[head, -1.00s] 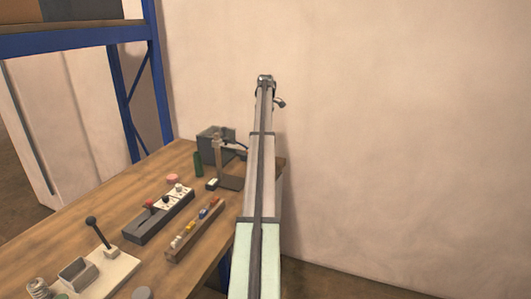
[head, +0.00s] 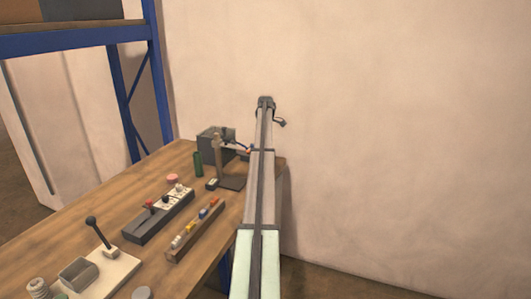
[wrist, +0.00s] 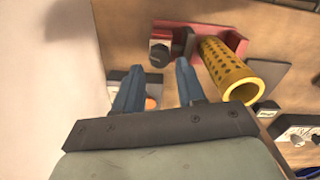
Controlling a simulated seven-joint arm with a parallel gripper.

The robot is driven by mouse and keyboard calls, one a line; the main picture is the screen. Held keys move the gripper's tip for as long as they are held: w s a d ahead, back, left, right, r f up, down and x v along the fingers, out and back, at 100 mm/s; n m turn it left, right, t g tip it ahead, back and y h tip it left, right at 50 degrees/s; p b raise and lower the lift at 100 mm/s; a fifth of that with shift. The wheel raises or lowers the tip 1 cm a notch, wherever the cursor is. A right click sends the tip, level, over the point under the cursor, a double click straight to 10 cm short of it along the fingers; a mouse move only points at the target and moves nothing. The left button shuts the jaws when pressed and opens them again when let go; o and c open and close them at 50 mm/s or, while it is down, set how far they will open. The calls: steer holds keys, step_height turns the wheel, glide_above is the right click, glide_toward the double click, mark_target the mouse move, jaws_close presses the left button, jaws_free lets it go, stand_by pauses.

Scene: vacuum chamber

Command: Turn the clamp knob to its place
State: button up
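In the wrist view a dark, round clamp knob (wrist: 160,54) stands at the front of a red clamp bracket (wrist: 206,30). A yellow perforated cylinder (wrist: 231,70) lies against the bracket, to the right of the knob. My gripper (wrist: 158,64) has two blue fingers spread apart with nothing visible between them. Their tips point toward the knob, which shows beyond the gap; whether they touch it I cannot tell. In the head view my arm hides my gripper, and I cannot make out the clamp or the knob.
The wooden table (head: 113,210) carries a grey box (head: 216,144), a stand (head: 231,182), a green bottle (head: 198,164), a switch panel (head: 158,214) and a lever base (head: 105,277). A bare wall (head: 410,140) rises to the right. A dark flat plate (wrist: 268,80) lies right of the cylinder.

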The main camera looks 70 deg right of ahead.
steer(key=shift+f, duration=2.1)
steer(key=shift+c, duration=0.3)
jaws_close()
